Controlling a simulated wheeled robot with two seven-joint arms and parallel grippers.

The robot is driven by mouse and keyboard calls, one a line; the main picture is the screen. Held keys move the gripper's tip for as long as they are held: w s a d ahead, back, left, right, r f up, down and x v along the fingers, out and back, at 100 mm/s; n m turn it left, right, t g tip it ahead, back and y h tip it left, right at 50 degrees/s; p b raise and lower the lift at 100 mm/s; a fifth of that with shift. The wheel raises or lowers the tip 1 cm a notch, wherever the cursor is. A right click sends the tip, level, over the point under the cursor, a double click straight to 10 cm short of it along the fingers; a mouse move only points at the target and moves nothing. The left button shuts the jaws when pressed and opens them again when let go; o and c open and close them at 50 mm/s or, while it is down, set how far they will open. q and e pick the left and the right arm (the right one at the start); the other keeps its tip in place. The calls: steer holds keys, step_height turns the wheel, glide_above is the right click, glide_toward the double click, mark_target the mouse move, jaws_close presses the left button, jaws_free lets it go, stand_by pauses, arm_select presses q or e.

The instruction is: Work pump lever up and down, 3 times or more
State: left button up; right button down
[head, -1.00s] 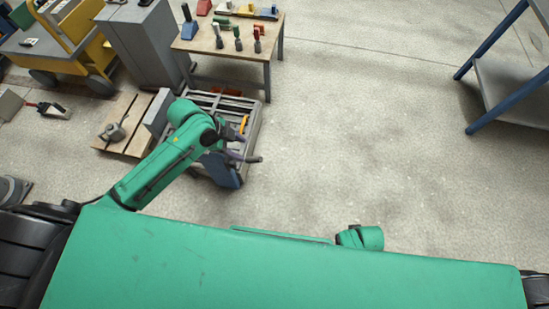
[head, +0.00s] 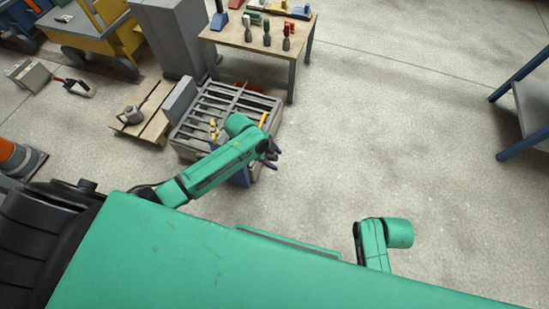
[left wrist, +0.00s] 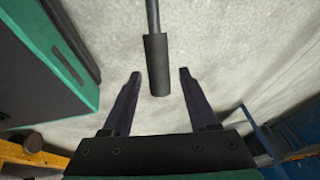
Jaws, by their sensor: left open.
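The pump lever shows in the left wrist view as a thin rod ending in a dark cylindrical grip (left wrist: 157,65). My left gripper (left wrist: 160,74) is open, with one fingertip on each side of the grip's end and a visible gap on both sides. In the head view my left gripper (head: 273,154) is small and dark, at the near right corner of a grey slatted frame, and I cannot make out the lever there. A blue body (head: 240,178), perhaps the pump's, is partly hidden under my left arm. My right gripper is out of view.
The grey slatted frame (head: 240,98) stands beyond my left arm, with a wooden pallet (head: 152,118) to its left. A workbench with tools (head: 245,36) is behind it. A blue-legged table (head: 520,145) is far right. The floor between is clear.

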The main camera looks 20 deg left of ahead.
arm_select(q)
jaws_close()
stand_by(1.4)
